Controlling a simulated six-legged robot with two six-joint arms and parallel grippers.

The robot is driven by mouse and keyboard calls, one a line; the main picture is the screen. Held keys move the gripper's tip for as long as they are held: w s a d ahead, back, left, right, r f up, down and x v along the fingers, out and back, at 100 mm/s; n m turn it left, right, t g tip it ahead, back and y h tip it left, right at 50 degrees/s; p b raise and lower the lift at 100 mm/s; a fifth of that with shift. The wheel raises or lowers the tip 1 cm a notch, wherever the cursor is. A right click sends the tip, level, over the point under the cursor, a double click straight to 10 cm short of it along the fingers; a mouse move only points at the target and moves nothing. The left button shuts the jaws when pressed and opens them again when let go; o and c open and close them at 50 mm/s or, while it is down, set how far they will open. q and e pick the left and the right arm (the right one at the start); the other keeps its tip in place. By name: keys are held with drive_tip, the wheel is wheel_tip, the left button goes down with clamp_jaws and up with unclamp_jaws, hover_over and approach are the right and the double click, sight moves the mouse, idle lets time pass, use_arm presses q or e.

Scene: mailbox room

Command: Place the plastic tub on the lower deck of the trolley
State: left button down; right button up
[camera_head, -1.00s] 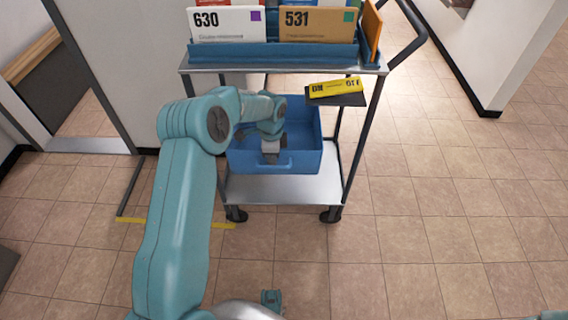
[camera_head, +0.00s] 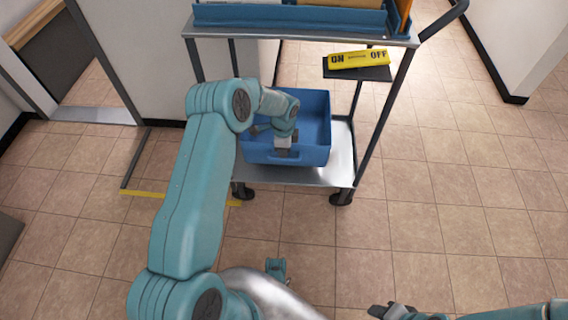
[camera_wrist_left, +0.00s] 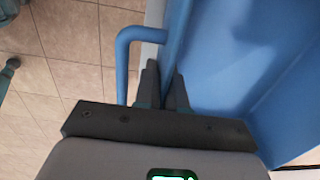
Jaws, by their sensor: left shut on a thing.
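The blue plastic tub (camera_head: 313,120) is on the lower deck (camera_head: 343,152) of the trolley, or just above it; I cannot tell whether its base touches everywhere. My left gripper (camera_head: 283,151) is shut on the tub's near wall, by the handle. In the left wrist view the fingers (camera_wrist_left: 163,88) pinch the tub's rim (camera_wrist_left: 178,30), with the looped handle on the left. The tub's inside looks empty where it shows; my left arm hides part of it. My right gripper (camera_head: 386,311) shows at the bottom edge, with its jaws unclear.
The trolley's upper deck (camera_head: 300,33) carries a blue tray (camera_head: 290,17). A small shelf with a yellow ON/OFF sign (camera_head: 357,59) sticks out on the right. A yellow floor strip (camera_head: 150,195) lies left of the trolley. The tiled floor to the right is clear.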

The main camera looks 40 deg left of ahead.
use_arm(q)
wheel_tip(320, 180, down, 3)
drive_tip(key=shift+f+b, duration=0.1)
drive_tip(key=shift+b, duration=0.2)
wheel_tip(320, 180, down, 4)
drive_tip(key=shift+w+f+b, duration=0.1)
drive_tip(key=shift+f+b, duration=0.05)
drive_tip(key=shift+b, duration=0.6)
